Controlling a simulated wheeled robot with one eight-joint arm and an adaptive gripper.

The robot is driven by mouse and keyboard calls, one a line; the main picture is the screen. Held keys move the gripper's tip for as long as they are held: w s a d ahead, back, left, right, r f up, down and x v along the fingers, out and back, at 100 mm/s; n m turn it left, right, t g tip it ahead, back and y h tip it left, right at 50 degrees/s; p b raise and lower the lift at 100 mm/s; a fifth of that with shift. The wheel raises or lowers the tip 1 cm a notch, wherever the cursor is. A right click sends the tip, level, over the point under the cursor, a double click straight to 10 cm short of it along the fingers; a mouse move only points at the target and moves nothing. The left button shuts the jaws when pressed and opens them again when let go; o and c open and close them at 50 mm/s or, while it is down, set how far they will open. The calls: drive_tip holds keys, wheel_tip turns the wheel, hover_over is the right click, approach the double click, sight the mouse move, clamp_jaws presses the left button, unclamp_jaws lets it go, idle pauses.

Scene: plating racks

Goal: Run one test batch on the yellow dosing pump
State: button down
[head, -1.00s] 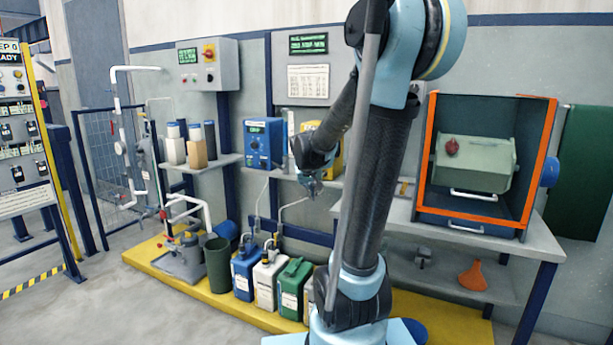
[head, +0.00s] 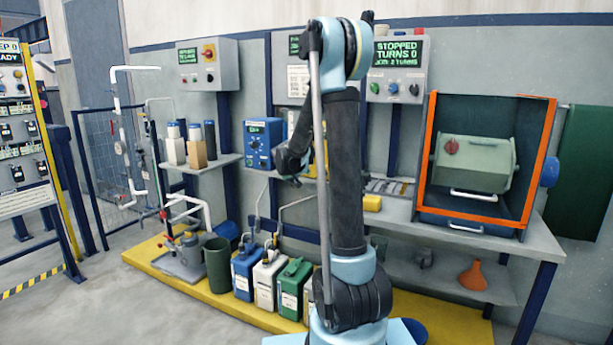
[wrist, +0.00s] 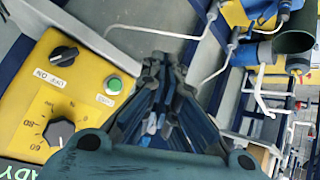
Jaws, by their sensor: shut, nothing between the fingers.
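The yellow dosing pump (wrist: 85,85) fills the left of the wrist view, with its face turned sideways. It carries a black selector switch (wrist: 64,53) beside a small label, a green button (wrist: 113,85) and a grey dial knob (wrist: 59,132) on a numbered scale. In the head view, my arm hides most of the pump.
A blue pump (head: 264,143) stands left of my arm on the shelf. Below are blue (head: 246,275), white (head: 268,283) and green (head: 293,288) canisters with bent pipes above. An orange-framed tumbler cabinet (head: 432,150) stands right. A panel (head: 398,70) reads "STOPPED TURNS 0".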

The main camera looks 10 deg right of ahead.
sight(304, 175)
drive_tip(key=w+d, duration=0.5)
drive_tip(key=w, duration=0.2)
idle(0.6)
drive_tip(key=shift+w+d, duration=0.15)
idle(1.3)
drive_tip(key=shift+w+d+r, duration=0.1)
drive_tip(key=shift+w+d, duration=0.1)
drive_tip(key=shift+w, duration=0.05)
drive_tip(key=shift+w+d, duration=0.3)
drive_tip(key=shift+w, duration=0.1)
idle(1.1)
drive_tip(key=shift+s+a, duration=0.55)
drive_tip(key=shift+s, duration=0.2)
idle(0.3)
drive_tip(key=shift+s+a, duration=0.75)
drive_tip(key=shift+s, duration=0.3)
drive_tip(key=shift+s+a, duration=0.75)
drive_tip(key=shift+s, duration=0.25)
